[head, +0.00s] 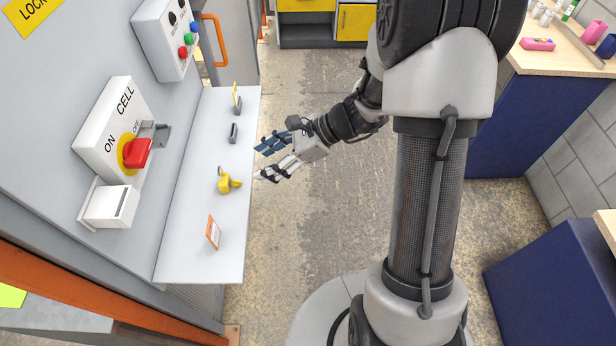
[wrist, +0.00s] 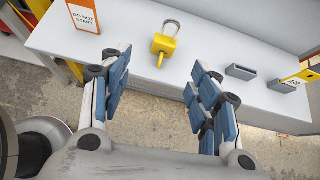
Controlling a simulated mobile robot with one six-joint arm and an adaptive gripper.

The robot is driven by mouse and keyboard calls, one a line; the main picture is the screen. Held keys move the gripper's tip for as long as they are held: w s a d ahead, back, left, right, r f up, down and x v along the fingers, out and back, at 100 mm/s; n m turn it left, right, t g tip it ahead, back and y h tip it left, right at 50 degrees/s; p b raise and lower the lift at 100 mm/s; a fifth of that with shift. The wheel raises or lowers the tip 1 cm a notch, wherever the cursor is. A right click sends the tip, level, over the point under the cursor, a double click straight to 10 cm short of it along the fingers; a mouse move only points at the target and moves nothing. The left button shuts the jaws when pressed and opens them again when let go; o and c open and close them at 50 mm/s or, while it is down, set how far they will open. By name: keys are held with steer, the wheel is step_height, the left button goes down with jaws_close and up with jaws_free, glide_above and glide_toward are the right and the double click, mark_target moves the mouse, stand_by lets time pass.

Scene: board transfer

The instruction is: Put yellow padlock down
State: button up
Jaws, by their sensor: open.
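The yellow padlock (head: 226,182) rests on the light grey shelf (head: 200,255) near its front edge, with its shackle towards the wall panel. In the wrist view the padlock (wrist: 164,44) lies on the shelf ahead of my fingers, with something yellow sticking out towards me, perhaps a key. My gripper (head: 264,161) is open and empty, just off the shelf's front edge and to the right of the padlock. In the wrist view its blue-padded fingers (wrist: 158,85) are spread wide, with the padlock beyond the gap between them, apart from both.
An orange-edged tag (head: 213,232) stands on the shelf near the padlock. Two dark holders (head: 233,132) (head: 238,104) stand farther along, one with a yellow tag. The CELL switch box (head: 120,140) with a red handle and a white open box (head: 110,206) project above the shelf.

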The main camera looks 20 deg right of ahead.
steer(key=s+a+r+n+g+h, duration=0.2)
steer(key=s+a+r+n, duration=0.1)
steer(key=s+r+n, duration=0.4)
steer(key=s+d+r+n+t+h, duration=0.1)
steer(key=s+d+r+n+h, duration=0.3)
steer(key=s+n, duration=0.3)
steer(key=s+d+r+n+t+h, duration=0.2)
steer(key=s+d+r+n+h, duration=0.1)
steer(key=s+n, duration=0.4)
step_height(320, 180, up, 2)
steer(key=shift+s+d+h, duration=0.4)
steer(key=shift+s+h, duration=0.2)
steer(key=shift+h, duration=0.1)
